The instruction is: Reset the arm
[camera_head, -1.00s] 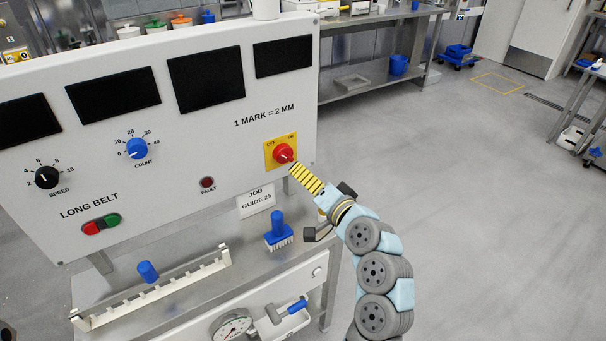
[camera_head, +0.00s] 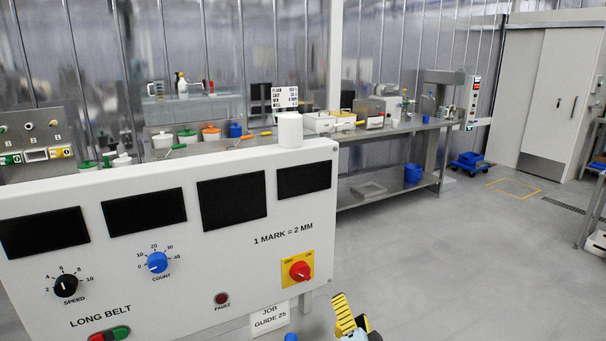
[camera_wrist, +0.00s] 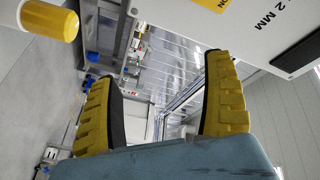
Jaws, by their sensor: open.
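My gripper (camera_head: 347,318) shows at the bottom of the head view, to the right of and below the red switch (camera_head: 300,270) on its yellow plate. It is clear of the switch and the panel. In the wrist view my gripper (camera_wrist: 160,105) has its two yellow-and-black fingers wide apart with nothing between them. My arm below the gripper is out of the head view.
The white control panel (camera_head: 120,285) fills the left, with a blue count knob (camera_head: 157,262), a black speed knob (camera_head: 66,286) and dark displays. A metal bench (camera_head: 390,130) runs behind. Open floor (camera_head: 480,260) lies to the right.

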